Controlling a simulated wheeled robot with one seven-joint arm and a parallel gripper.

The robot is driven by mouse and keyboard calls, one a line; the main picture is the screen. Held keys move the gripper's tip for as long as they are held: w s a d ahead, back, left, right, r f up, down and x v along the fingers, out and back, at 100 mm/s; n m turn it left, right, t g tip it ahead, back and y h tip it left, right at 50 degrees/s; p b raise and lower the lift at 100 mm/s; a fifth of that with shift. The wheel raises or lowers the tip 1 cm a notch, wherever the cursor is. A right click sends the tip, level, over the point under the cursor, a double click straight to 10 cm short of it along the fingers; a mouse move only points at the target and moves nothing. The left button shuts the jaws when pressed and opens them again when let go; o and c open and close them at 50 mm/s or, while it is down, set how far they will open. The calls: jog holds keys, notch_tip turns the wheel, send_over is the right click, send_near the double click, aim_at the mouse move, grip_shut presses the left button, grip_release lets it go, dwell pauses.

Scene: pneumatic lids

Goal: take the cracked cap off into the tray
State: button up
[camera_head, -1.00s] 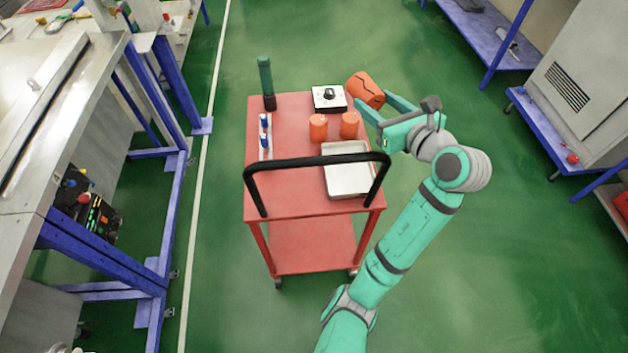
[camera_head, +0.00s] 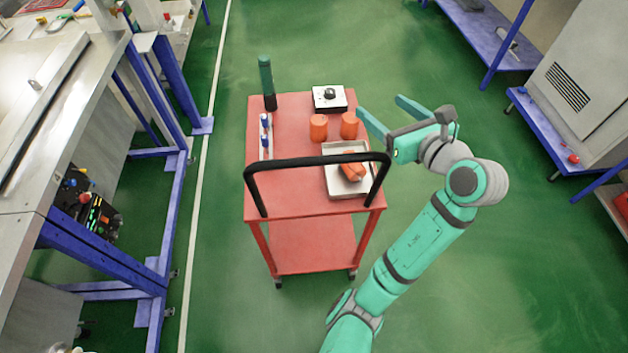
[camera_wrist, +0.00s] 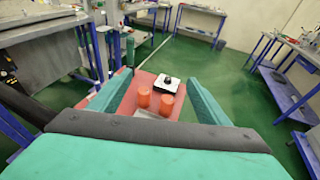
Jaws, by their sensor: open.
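An orange cap (camera_head: 351,168) lies in the pale metal tray (camera_head: 346,190) at the front right of the red cart top. I cannot make out a crack on it. Two more orange caps, a left one (camera_head: 318,127) and a right one (camera_head: 349,125), stand upright behind the tray; they also show in the wrist view, left (camera_wrist: 144,96) and right (camera_wrist: 166,104). My gripper (camera_head: 379,106) is open and empty, above and to the right of the cart's right edge, apart from the caps. In the wrist view its fingers spread on either side of the cart top.
A white box with a black knob (camera_head: 330,98) sits at the cart's back right. A dark green cylinder (camera_head: 267,82) stands at the back left, near a strip with blue-topped items (camera_head: 265,135). A black handle bar (camera_head: 318,159) arches over the cart's front.

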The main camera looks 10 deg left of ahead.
jog(key=v, duration=0.7)
jog(key=shift+s, duration=0.2)
jog(key=shift+d, duration=0.1)
